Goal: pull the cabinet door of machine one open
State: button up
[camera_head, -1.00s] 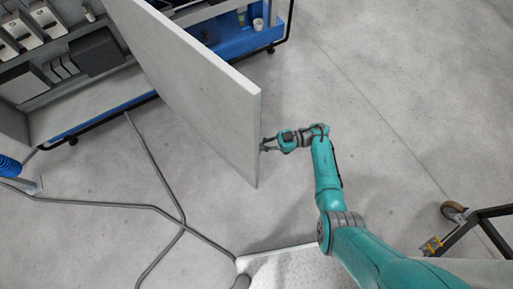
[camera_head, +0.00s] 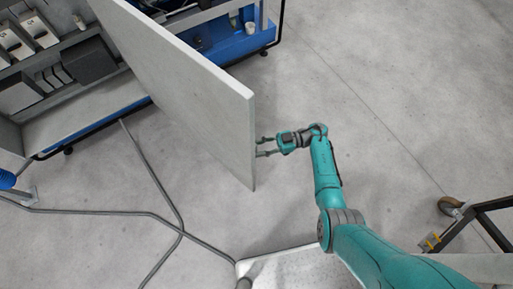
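The cabinet door (camera_head: 195,85) is a large flat grey panel. It stands swung well out from the machine (camera_head: 85,65), whose inside shows at the upper left. I cannot tell whether the fingertips touch the panel. The far face of the door and any handle there are hidden.
Cables (camera_head: 150,175) lie on the floor at the left. A light plate (camera_head: 290,262) is at the bottom centre. A dark frame with a caster wheel (camera_head: 450,207) stands at the right. The floor at the upper right is clear.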

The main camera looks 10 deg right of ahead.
jog(key=d, duration=1)
jog(key=shift+w+d, duration=0.15)
jog(key=shift+d, duration=0.2)
